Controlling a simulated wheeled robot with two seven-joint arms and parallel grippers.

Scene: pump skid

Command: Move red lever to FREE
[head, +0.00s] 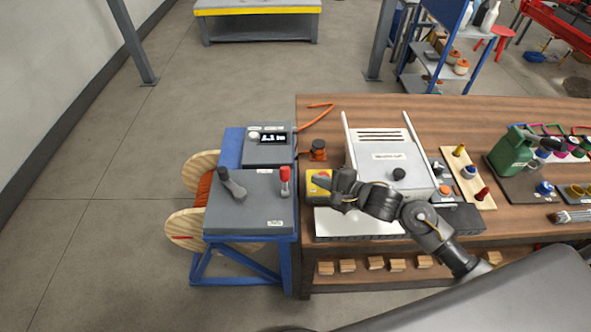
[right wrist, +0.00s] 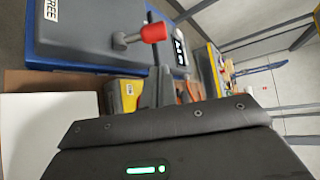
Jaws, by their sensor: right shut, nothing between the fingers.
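The red lever (head: 285,174) stands on the right part of a grey control box (head: 255,212) in the head view. In the right wrist view its red knob (right wrist: 154,32) sits on a short metal shaft and points away from the FREE label (right wrist: 50,10) at the box's edge. My right gripper (head: 319,183) is shut and empty, a little right of the lever and apart from it. Its fingers (right wrist: 159,88) show closed below the knob in the right wrist view. My left gripper is not in view.
A dark grey lever (head: 232,184) stands left on the same box. Behind it is a box with a small display (head: 272,138). A yellow box (head: 318,186) lies by my right gripper. The wooden workbench (head: 450,110) fills the right; floor is free at left.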

